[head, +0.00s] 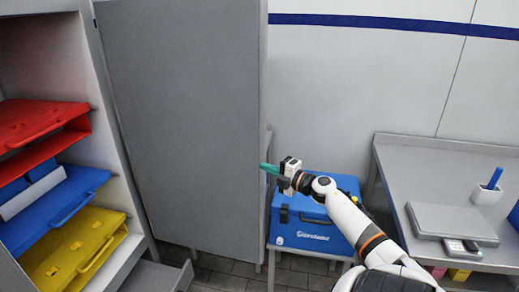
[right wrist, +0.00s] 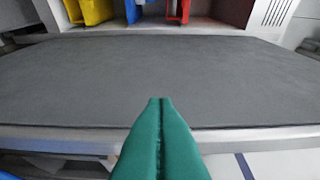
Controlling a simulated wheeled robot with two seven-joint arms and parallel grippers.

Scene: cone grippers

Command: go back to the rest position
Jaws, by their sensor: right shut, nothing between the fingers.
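My right gripper (head: 268,168) has teal cone-like fingers and shows at the middle of the head view, at the right edge of a tall grey panel. In the right wrist view its green fingers (right wrist: 160,101) lie together with nothing between them. They point towards the broad grey surface of the panel (right wrist: 160,70); whether they touch it I cannot tell. The panel also fills the left middle of the head view (head: 185,110). My left gripper is not in view.
A blue cool box (head: 315,215) stands on a stand below my right arm. At right is a grey table (head: 430,160) with a scale (head: 450,222) and a cup (head: 487,194). At left, a cabinet holds red (head: 35,120), blue (head: 60,208) and yellow (head: 80,245) holders.

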